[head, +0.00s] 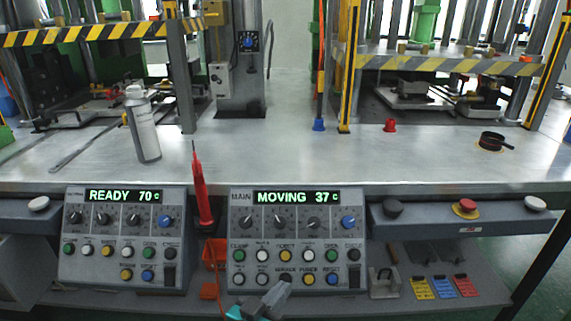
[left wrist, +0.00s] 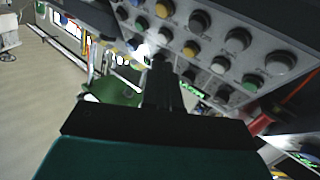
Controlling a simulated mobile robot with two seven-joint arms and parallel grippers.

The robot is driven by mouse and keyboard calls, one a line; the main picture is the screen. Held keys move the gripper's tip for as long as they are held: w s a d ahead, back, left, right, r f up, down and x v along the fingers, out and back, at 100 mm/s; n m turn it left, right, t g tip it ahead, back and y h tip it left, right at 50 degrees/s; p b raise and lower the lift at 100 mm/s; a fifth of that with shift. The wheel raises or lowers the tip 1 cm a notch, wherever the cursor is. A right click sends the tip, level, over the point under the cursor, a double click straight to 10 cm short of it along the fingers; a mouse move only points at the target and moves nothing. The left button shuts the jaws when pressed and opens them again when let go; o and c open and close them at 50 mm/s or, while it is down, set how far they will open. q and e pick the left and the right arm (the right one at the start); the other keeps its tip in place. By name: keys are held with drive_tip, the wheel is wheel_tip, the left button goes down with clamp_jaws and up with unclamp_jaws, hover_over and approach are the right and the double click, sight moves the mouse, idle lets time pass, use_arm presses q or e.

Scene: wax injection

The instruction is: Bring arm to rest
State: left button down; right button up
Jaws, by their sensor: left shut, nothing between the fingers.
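My left gripper (head: 279,292) is at the bottom middle of the head view, in front of the lower edge of the main control panel (head: 297,241). Its fingers are shut with nothing between them. The main panel's display reads MOVING 37 c. In the left wrist view the shut fingers (left wrist: 160,75) point toward a panel's knobs and buttons (left wrist: 200,20); I cannot tell whether they touch it. My right gripper is not in view.
A second panel (head: 118,238) on the left reads READY 70 c. A red pointed tool (head: 200,190) stands between the panels. A spray can (head: 142,125) stands on the metal table (head: 260,160). Coloured cards (head: 443,288) lie on the lower shelf at right.

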use_arm(q)
drive_tip(key=s+a+n+g+y+p, duration=0.1)
drive_tip(key=s+a+g+y+p, duration=0.2)
drive_tip(key=s+a+y+p, duration=0.4)
drive_tip(key=s+a+p, duration=0.1)
drive_tip(key=s+a, duration=0.8)
drive_tip(key=shift+s+a+f+n+g, duration=0.25)
drive_tip(key=shift+a+f+n+g, duration=0.05)
drive_tip(key=shift+n, duration=0.1)
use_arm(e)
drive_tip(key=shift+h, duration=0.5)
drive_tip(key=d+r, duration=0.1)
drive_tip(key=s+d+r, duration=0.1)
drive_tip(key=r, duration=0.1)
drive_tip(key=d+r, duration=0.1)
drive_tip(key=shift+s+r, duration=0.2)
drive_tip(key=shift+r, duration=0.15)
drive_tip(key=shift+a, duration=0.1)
